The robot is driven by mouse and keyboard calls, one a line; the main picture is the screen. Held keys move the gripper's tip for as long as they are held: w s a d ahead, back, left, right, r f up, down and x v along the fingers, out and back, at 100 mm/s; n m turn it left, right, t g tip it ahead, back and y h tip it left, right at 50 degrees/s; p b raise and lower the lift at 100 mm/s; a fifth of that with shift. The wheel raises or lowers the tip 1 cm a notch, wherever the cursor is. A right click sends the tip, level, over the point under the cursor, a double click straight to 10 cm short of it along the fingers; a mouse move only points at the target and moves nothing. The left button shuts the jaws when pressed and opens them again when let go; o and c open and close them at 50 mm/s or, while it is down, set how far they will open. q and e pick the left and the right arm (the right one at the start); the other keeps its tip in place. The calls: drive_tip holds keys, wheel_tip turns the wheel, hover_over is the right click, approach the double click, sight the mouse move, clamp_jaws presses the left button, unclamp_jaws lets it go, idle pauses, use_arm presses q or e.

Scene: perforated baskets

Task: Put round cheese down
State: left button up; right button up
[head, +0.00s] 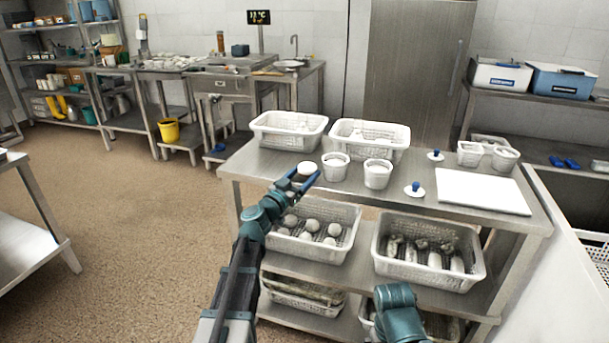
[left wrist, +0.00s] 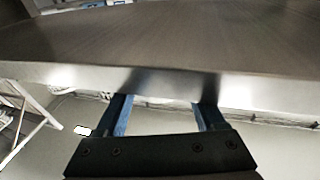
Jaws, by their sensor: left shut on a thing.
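My left gripper (head: 305,177) is over the front left edge of the steel table in the head view. It is shut on a small round white cheese (head: 307,167), which shows between the blue fingers. In the left wrist view the two blue fingers (left wrist: 165,110) stand apart, and their tips and the cheese cannot be made out against the table edge. Several round cheeses (head: 311,225) lie in a perforated white basket (head: 340,254) on the shelf below. Of my right arm only a teal link shows at the bottom; its gripper is out of view.
On the steel table (head: 262,168) stand two empty-looking white baskets (head: 268,141), white tubs (head: 377,174) and a white board (head: 480,190). Another basket (head: 425,272) with white rolls is on the lower shelf. The table's front left strip is clear.

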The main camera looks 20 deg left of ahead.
use_arm(q)
drive_tip(key=shift+s+f, duration=0.1)
drive_tip(key=o, duration=1.1)
drive_tip(key=shift+r+p, duration=0.35)
drive_tip(key=shift+p, duration=0.15)
drive_tip(key=shift+s+a+r+p, duration=0.1)
drive_tip(key=shift+a+r+p, duration=0.05)
drive_tip(key=shift+r+p, duration=0.2)
drive_tip(key=b+v, duration=0.2)
drive_tip(key=v, duration=0.9)
drive_tip(key=shift+s+f, duration=0.2)
drive_tip(key=shift+s, duration=0.1)
